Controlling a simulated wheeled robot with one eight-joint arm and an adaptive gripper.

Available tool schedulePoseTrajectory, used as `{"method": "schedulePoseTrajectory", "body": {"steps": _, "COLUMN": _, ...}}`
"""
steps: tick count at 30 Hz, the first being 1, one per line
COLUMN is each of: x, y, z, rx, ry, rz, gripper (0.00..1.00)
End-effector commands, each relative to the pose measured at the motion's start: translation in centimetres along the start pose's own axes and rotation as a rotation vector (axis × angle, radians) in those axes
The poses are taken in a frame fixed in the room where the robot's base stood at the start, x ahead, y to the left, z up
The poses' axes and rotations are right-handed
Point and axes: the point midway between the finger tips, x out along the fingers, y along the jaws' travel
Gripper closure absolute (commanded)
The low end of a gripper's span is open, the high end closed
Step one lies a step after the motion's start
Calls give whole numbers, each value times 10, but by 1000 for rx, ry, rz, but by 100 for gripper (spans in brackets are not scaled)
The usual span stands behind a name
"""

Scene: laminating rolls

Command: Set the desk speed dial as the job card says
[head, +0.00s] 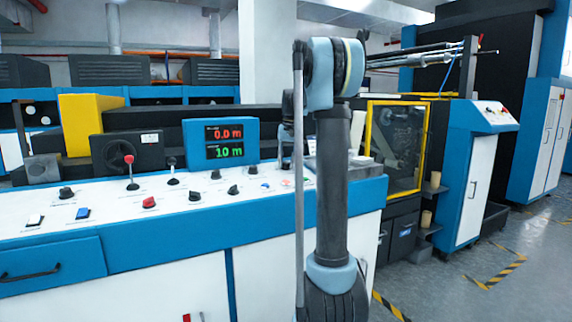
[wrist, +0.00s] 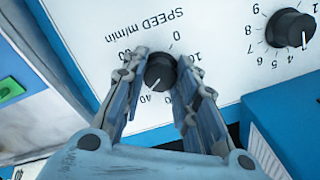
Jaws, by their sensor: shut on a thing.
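The speed dial (wrist: 160,72) is a black round knob on a white panel printed "SPEED m/min", seen upside down in the wrist view. My gripper (wrist: 164,66) is shut on it, one finger on each side. A short white mark on the knob points down and left, close to the 40. The 0 and 10 show above and to the right; the fingers cover parts of the scale. In the head view my arm stands in front of the desk, and the gripper and this dial cannot be made out. I cannot see a readable job card.
A second black dial (wrist: 290,28) with a number scale sits nearby. The blue-framed display (head: 222,142) reads 0.0 m in red and 10 m in green. The desk panel (head: 110,215) carries several knobs, switches and a red-topped lever (head: 130,170). A yellow-framed guard (head: 422,150) stands behind.

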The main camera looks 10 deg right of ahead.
Motion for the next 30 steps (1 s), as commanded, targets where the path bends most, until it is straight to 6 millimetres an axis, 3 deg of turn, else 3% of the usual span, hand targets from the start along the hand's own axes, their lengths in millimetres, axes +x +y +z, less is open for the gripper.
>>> {"method": "schedulePoseTrajectory", "body": {"steps": 12, "x": 1, "y": -2, "z": 1, "rx": -221, "ry": -1, "rz": 23, "gripper": 96}}
{"method": "schedulePoseTrajectory", "body": {"steps": 29, "x": 2, "y": -2, "z": 1, "rx": -262, "ry": -1, "rz": 27, "gripper": 96}}
{"method": "schedulePoseTrajectory", "body": {"steps": 30, "x": 2, "y": -2, "z": 1, "rx": -262, "ry": -1, "rz": 27, "gripper": 70}}
